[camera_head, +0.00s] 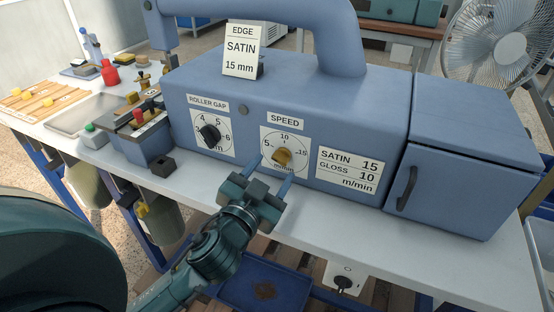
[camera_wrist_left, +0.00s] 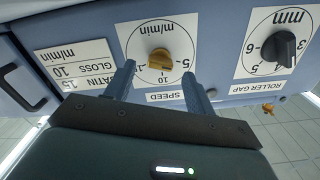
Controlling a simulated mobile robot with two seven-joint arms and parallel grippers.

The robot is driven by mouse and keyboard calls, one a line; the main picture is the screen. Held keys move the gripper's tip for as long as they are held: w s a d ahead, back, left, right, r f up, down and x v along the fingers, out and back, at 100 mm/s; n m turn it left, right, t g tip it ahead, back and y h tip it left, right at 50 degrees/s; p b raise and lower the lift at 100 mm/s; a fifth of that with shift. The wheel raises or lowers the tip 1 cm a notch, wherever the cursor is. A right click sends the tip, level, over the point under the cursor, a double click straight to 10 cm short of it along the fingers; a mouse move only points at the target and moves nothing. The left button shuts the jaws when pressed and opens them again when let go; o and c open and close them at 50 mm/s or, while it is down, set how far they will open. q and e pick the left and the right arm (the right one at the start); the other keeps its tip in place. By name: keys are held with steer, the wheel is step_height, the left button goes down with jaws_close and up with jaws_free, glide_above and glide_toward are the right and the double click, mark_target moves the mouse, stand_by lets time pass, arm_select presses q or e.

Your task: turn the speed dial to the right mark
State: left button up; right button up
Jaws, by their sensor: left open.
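The speed dial's orange-yellow knob (camera_head: 282,157) sits on a white scale plate marked 5, 10 and 15, under the SPEED label on the blue machine. In the left wrist view the knob (camera_wrist_left: 159,60) appears upside down, between and beyond the fingertips. I cannot tell which mark it points to. My left gripper (camera_head: 271,173) is open in front of the dial, its fingers either side of the knob; contact cannot be made out. It also shows in the left wrist view (camera_wrist_left: 158,70). My right gripper is not in view.
A black roller gap knob (camera_head: 209,135) is left of the speed dial. A plate (camera_head: 350,170) reads SATIN 15, GLOSS 10 m/min. A card (camera_head: 241,50) on top reads EDGE SATIN 15 mm. A handled blue cabinet (camera_head: 458,170) stands right. The white worktop (camera_head: 400,235) is clear in front.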

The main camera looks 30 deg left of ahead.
mark_target(278, 162)
arm_select(q)
steer(key=shift+w+r, duration=0.1)
steer(key=shift+w, duration=1.1)
steer(key=shift+w+a, duration=0.1)
steer(key=shift+w, duration=0.4)
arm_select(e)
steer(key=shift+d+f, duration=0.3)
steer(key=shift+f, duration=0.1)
arm_select(q)
steer(key=shift+c, duration=0.5)
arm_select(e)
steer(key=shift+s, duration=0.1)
arm_select(q)
steer(key=c, duration=0.9)
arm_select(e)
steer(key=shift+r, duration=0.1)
